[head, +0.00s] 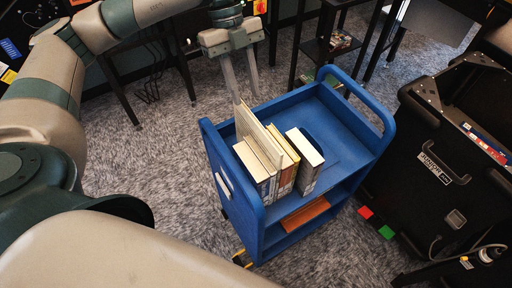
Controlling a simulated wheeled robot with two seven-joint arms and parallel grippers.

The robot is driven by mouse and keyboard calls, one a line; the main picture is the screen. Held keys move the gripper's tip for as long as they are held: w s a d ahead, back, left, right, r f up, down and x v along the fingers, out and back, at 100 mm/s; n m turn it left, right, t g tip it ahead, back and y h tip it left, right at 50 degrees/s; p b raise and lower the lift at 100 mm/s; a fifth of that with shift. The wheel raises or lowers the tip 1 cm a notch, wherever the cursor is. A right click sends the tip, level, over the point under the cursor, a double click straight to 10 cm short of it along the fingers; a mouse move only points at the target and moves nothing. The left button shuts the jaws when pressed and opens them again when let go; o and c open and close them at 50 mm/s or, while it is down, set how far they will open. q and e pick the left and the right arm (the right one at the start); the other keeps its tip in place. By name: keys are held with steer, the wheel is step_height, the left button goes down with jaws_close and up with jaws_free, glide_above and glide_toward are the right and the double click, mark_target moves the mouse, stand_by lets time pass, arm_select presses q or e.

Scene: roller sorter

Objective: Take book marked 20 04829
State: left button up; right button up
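Several books stand upright at the left end of the top shelf of a blue cart (345,115). They include pale books (255,160), a yellowish book (286,168) and, a little apart to the right, a white-topped book (305,146). A tall pale book (262,132) sticks up above the others and leans. The spine labels are too small to read, so I cannot tell which one is 20 04829. My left gripper (246,96) is open, fingers pointing down, just behind the tall book in the picture. I see nothing between the fingers. My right gripper is out of view.
A reddish-brown book (306,213) lies on the cart's lower shelf. A black machine (455,150) stands to the right, close to the cart. Dark table legs stand behind. Grey carpet is free left of the cart.

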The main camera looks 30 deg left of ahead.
mark_target(253, 118)
arm_select(q)
steer(key=p+x, duration=0.2)
steer(key=x, duration=0.3)
steer(key=shift+d+f, duration=0.1)
steer(key=shift+f, duration=0.1)
steer(key=shift+s+d+f, duration=0.1)
steer(key=shift+d+f, duration=0.05)
steer(key=shift+f, duration=0.4)
steer(key=shift+d+p+x, duration=0.2)
steer(key=shift+p+x, duration=0.8)
steer(key=shift+p, duration=0.15)
steer(key=p+x, duration=0.1)
steer(key=x, duration=0.1)
steer(key=shift+d+f, duration=0.1)
steer(key=shift+f, duration=0.45)
steer(key=shift+f, duration=0.2)
